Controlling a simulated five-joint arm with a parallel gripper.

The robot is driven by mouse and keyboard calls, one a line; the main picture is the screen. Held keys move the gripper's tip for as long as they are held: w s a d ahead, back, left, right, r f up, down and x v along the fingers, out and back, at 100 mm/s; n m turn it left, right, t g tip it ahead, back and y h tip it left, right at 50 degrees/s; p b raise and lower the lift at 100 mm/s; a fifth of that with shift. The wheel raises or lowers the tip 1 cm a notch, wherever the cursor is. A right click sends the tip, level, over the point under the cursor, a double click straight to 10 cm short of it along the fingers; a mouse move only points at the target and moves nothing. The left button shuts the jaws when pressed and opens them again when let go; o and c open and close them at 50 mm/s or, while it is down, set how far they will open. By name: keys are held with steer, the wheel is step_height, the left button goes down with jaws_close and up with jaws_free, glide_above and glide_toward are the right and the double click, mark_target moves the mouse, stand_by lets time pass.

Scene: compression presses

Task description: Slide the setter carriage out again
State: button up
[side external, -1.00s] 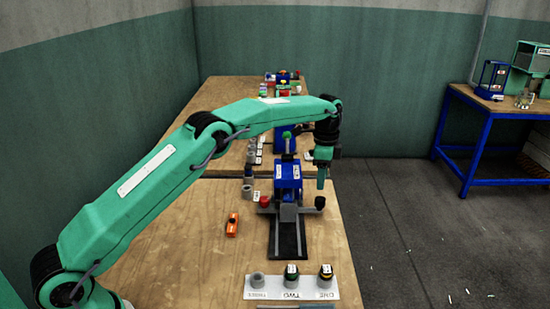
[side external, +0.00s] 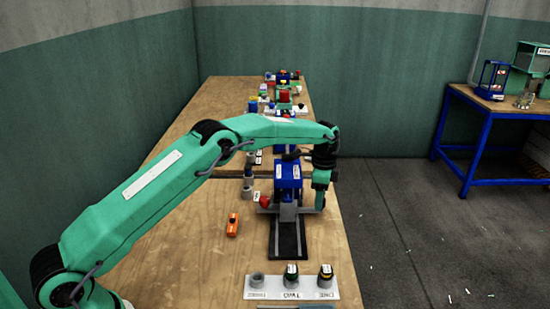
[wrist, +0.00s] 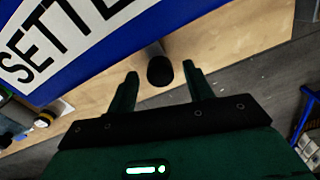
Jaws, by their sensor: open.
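The setter press (side external: 288,172) is a blue block on the bench, and its blue panel with part of the word "SETTE" fills the top left of the wrist view (wrist: 90,45). A grey carriage piece (side external: 288,213) stands at its front, above a dark track (side external: 287,243). A black round knob (wrist: 160,70) on a grey arm sticks out from the press side. My gripper (wrist: 161,73) is open, with one finger on each side of the knob and a visible gap.
More equipment stands farther back on the bench. The bench edge is close on the right.

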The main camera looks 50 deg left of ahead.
steer(key=shift+f, duration=0.3)
jaws_close()
steer(key=shift+s+d+r, duration=0.15)
steer(key=shift+s+d, duration=0.6)
steer(key=shift+d, duration=0.15)
steer(key=shift+s+d, duration=3.65)
jaws_free()
steer(key=shift+a, duration=0.1)
